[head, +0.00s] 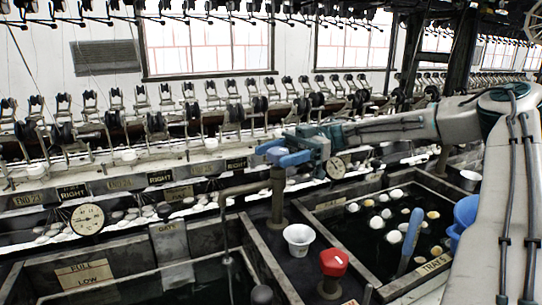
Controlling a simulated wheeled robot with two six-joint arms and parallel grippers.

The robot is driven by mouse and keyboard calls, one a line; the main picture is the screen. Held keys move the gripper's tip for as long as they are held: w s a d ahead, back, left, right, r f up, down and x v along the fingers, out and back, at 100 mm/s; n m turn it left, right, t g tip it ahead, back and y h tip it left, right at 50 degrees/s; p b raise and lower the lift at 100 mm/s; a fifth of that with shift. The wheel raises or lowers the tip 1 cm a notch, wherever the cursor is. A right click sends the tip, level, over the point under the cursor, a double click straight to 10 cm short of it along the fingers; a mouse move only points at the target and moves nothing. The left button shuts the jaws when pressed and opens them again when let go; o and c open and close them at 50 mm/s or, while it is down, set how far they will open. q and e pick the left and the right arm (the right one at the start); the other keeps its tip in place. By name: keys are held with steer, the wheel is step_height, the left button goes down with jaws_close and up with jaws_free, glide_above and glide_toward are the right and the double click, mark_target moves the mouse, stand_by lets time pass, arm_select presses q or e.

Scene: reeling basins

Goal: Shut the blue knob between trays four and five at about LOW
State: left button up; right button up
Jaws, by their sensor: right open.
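The blue knob (290,159) shows as a blue piece at the top of an upright brass-coloured post (278,195), between the two dark basins. My right gripper (300,145), teal, reaches in from the right at the knob's height. It is open, with its fingertips at or just behind the knob. They overlap in the picture, so I cannot tell whether they touch. The knob's far side and its pointer are hidden. My left gripper is not in view.
A red knob (333,262) stands in front of the post, with a white cup (299,239) beside it. The right basin holds pale cocoons (397,194) and a blue paddle (411,240). Blue bowls (464,215) sit at right.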

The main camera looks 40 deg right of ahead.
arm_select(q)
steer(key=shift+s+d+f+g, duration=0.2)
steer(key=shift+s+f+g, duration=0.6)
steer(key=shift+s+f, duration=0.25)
arm_select(e)
steer(key=d, duration=0.8)
steer(key=shift+s+d, duration=0.2)
steer(key=shift+d, duration=0.1)
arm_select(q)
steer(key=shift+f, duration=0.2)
